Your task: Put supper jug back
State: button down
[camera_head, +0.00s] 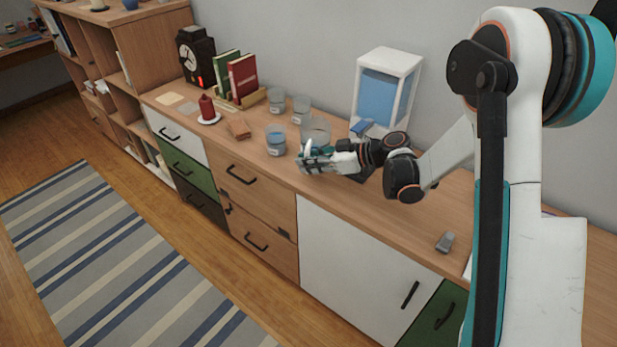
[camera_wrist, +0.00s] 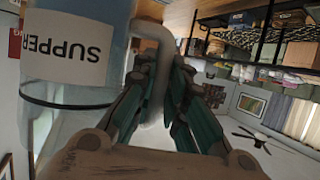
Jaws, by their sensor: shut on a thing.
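The supper jug (camera_wrist: 68,55) is clear, with a white label reading SUPPER, upside down in the wrist view. Its pale handle (camera_wrist: 155,65) is between the fingers of my gripper (camera_wrist: 166,82), which is shut on it. In the head view my gripper (camera_head: 312,160) is over the front part of the wooden cabinet top. A clear vessel (camera_head: 316,127), apparently this jug, shows just behind my gripper, partly hidden by it. I cannot tell whether its base touches the top.
A labelled clear jar (camera_head: 276,142) stands left of my gripper, with two more (camera_head: 277,100) (camera_head: 300,109) behind. A white-framed blue dispenser (camera_head: 387,88) stands behind my wrist. A brown block (camera_head: 239,128), red candle (camera_head: 207,108) and books (camera_head: 242,78) are further left. The right cabinet top is mostly clear.

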aim_at(308, 174)
jog(key=shift+f+b, duration=0.75)
jog(key=shift+f, duration=1.45)
jog(key=shift+f, duration=0.15)
jog(key=c, duration=1.6)
grip_release()
jog(key=shift+c, duration=0.2)
